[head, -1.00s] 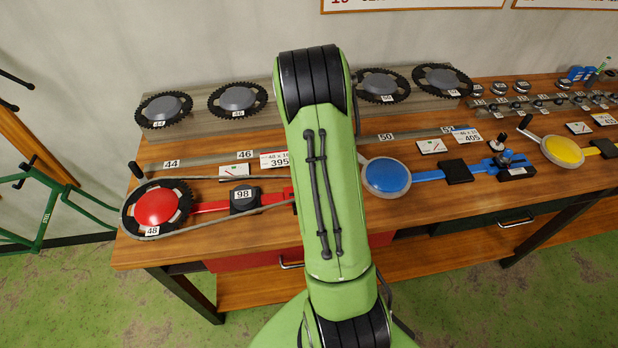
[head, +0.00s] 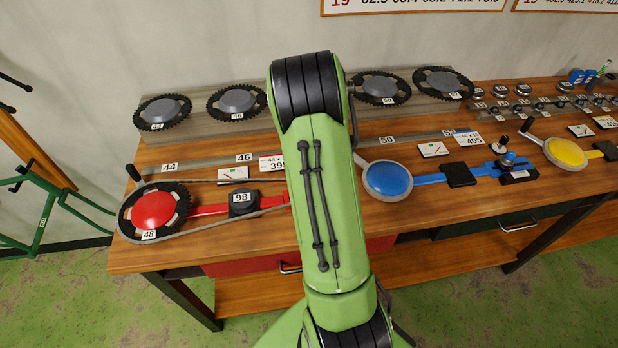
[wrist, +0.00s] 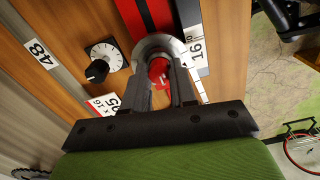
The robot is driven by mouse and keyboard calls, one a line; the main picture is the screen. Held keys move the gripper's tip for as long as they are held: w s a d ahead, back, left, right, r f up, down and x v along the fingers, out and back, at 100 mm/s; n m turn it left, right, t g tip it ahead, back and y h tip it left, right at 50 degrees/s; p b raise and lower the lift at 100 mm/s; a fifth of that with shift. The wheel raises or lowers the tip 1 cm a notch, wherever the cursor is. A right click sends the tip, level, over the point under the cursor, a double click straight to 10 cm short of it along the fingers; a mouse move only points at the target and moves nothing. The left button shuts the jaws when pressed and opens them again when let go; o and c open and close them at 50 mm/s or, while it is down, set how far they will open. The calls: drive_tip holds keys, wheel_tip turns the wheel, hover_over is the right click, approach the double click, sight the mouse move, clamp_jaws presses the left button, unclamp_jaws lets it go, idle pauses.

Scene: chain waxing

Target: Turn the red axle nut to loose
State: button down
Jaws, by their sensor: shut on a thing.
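The red axle nut (wrist: 159,68) shows in the wrist view between the two fingers of my gripper (wrist: 162,76). The dark fingers are closed on it from both sides. A round grey collar (wrist: 158,45) surrounds the nut's far side, on a red and black rail (wrist: 133,15). A label reading 16 (wrist: 197,50) lies right beside the collar. How far the nut is turned is hard to tell. In the head view, my arm hides the gripper and the nut.
In the wrist view, a white dial with a black knob (wrist: 102,62) is left of the gripper. In the head view, the red chainring (head: 153,209) with its chain is on the bench at left; the blue disc (head: 387,180) is right of my arm.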

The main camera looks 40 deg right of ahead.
drive_tip(key=c, duration=0.9)
unclamp_jaws()
wheel_tip(320, 180, up, 16)
drive_tip(key=p, duration=0.1)
drive_tip(key=shift+a, duration=0.15)
